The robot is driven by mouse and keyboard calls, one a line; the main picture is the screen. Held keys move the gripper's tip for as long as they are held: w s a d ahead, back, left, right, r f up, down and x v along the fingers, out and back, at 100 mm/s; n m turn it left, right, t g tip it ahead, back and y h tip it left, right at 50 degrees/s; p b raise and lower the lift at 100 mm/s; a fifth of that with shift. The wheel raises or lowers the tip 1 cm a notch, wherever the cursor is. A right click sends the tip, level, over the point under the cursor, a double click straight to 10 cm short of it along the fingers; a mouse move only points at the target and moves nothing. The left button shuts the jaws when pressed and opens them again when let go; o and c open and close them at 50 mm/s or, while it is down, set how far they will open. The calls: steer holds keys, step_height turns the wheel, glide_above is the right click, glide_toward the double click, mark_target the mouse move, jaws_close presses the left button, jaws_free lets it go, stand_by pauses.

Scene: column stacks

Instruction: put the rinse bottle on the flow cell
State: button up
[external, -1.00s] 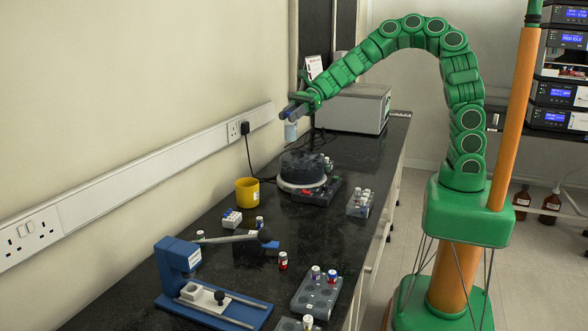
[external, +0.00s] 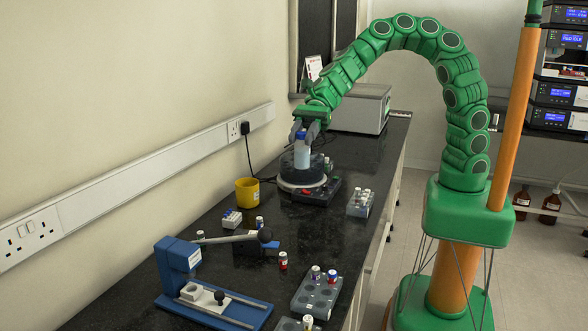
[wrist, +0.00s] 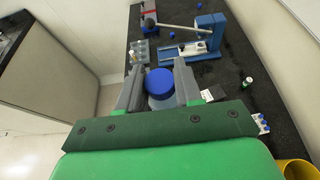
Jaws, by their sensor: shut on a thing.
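The rinse bottle (external: 302,158) is pale blue with a blue cap, and my gripper (external: 303,141) is shut on it near the top. In the external view it hangs upright in front of the dark round carousel; its height above the bench is hard to judge. In the wrist view the blue cap (wrist: 159,81) sits between the two grey fingers of my gripper (wrist: 158,88). A blue bench device (external: 215,305) with a small white block (external: 204,297) stands at the near left, apart from the bottle. I cannot tell for sure which piece is the flow cell.
The carousel (external: 285,186) is just below the bottle. A yellow cup (external: 247,191), a lever device (external: 240,247), several small vials and vial racks (external: 316,295) stand along the black bench.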

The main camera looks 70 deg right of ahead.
mark_target(302, 154)
steer(key=shift+s+a+f, duration=0.2)
steer(key=shift+a+f, duration=0.05)
steer(key=shift+f, duration=0.15)
step_height(302, 154, down, 4)
steer(key=shift+w+f, duration=0.1)
steer(key=shift+f, duration=0.05)
steer(key=shift+w+a+f, duration=1.55)
steer(key=shift+w+f, duration=0.2)
steer(key=shift+f, duration=0.4)
steer(key=shift+w+a+f, duration=1.5)
steer(key=shift+w+f, duration=0.2)
steer(key=shift+f, duration=0.45)
steer(key=shift+w+a+f, duration=1.55)
steer(key=shift+w+f, duration=0.2)
steer(key=shift+f, duration=0.4)
steer(key=shift+f, duration=0.2)
steer(key=o, duration=1.1)
steer(key=shift+c, duration=0.2)
steer(key=shift+r, duration=0.15)
